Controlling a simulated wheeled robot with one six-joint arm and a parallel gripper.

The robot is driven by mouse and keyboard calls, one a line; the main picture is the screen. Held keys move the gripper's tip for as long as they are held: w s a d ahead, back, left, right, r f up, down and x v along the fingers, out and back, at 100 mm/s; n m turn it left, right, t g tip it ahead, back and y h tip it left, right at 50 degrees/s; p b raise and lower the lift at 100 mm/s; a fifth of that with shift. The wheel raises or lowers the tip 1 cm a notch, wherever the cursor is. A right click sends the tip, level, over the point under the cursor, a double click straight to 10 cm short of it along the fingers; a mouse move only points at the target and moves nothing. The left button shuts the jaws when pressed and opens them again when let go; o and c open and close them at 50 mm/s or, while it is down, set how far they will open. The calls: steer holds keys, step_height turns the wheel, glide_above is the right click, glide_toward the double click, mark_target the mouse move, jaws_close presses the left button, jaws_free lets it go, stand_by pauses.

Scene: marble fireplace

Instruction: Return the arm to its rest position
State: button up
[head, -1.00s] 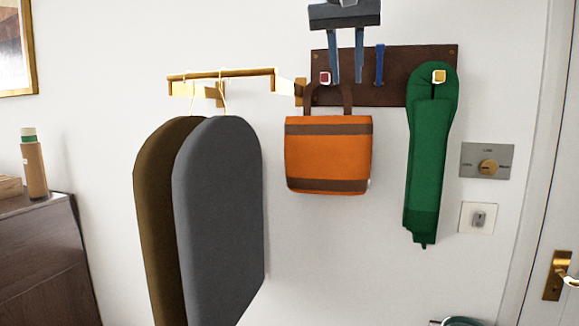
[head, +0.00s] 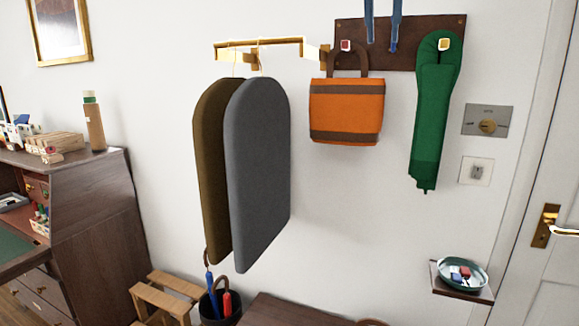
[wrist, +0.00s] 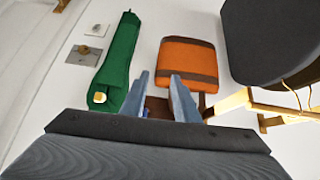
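My gripper (head: 382,44) shows at the top edge of the head view as two blue-grey fingers in front of the dark wall rack (head: 420,56). In the wrist view its fingers (wrist: 159,75) stand apart with a gap between them, so it is open and appears empty. The rest of my arm is out of the head view. The rack holds an orange bag (head: 346,112) with brown bands and a long green item (head: 433,125). A narrow blue strip (head: 393,43) on the rack is partly behind a finger.
Brown and grey garment covers (head: 258,170) hang from a brass rail (head: 260,42). Below are an umbrella stand (head: 218,310) and wooden rack (head: 165,295). A desk (head: 100,220) stands left. A shelf with a green bowl (head: 463,272) and a door (head: 555,230) are right.

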steer(key=s+f+n+g+y, duration=0.1)
steer(key=s+f+n+g, duration=0.1)
steer(key=f, duration=1.5)
steer(key=s+f+n+g+y, duration=0.1)
steer(key=s+f+g, duration=0.1)
steer(key=f, duration=1.4)
steer(key=s+f+n+g+y, duration=0.1)
steer(key=s+f+g, duration=0.1)
steer(key=s+f, duration=1.7)
step_height(320, 180, down, 3)
steer(key=shift+d, duration=0.35)
